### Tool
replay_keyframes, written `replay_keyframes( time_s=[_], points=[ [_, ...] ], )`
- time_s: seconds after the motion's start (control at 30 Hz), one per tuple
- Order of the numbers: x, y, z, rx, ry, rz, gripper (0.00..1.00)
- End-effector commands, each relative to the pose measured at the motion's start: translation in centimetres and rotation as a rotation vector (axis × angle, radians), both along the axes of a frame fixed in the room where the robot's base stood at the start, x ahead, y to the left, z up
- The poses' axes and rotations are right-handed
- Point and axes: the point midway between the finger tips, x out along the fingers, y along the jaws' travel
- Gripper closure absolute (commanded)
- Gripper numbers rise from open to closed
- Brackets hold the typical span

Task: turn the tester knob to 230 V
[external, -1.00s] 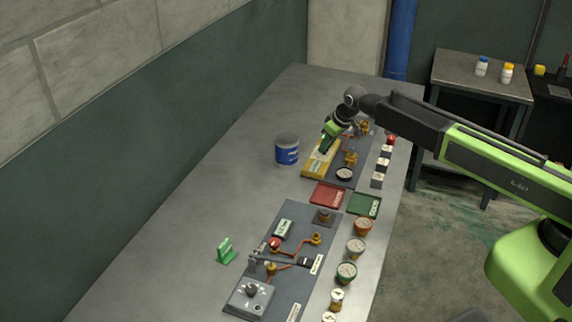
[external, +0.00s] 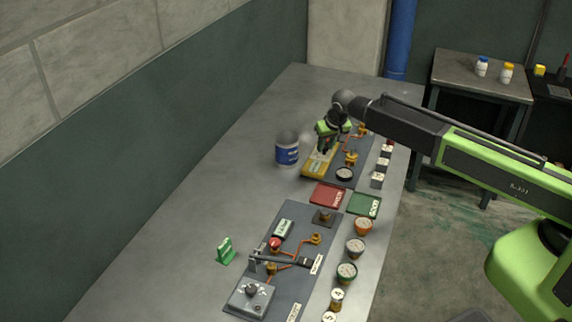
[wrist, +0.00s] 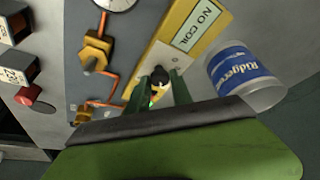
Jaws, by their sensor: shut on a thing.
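The yellow tester (external: 311,174) lies on the far part of the bench. In the wrist view its yellow body (wrist: 176,33) carries a plate reading "NO COIL". My gripper (external: 323,149) points down at the tester. In the wrist view my gripper (wrist: 159,88) has its two green fingers on either side of the small dark tester knob (wrist: 158,76), closed on it. The knob's scale and pointer are mostly hidden by the fingers and too small to read.
A blue-and-white can (external: 287,154) stands close left of the tester. A grey panel with orange pipes and a gauge (external: 344,174) lies to its right. Red (external: 328,195) and green (external: 364,204) trays lie nearer. The bench's left side is mostly clear.

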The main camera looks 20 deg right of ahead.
Motion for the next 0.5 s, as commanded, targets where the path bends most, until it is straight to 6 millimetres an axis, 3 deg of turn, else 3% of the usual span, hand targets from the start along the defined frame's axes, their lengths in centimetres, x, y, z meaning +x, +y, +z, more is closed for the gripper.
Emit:
replay_keyframes(
  time_s=[0.27,0.3,0.47,0.5],
  points=[
    [-0.07,-0.01,-0.03,0.000,0.002,0.000,1.00],
    [-0.07,-0.01,-0.03,0.000,0.002,0.000,0.72],
    [-0.05,0.00,-0.02,0.000,0.001,0.000,0.51],
    [-0.04,-0.01,-0.02,0.000,0.001,0.000,0.51]
  ],
)
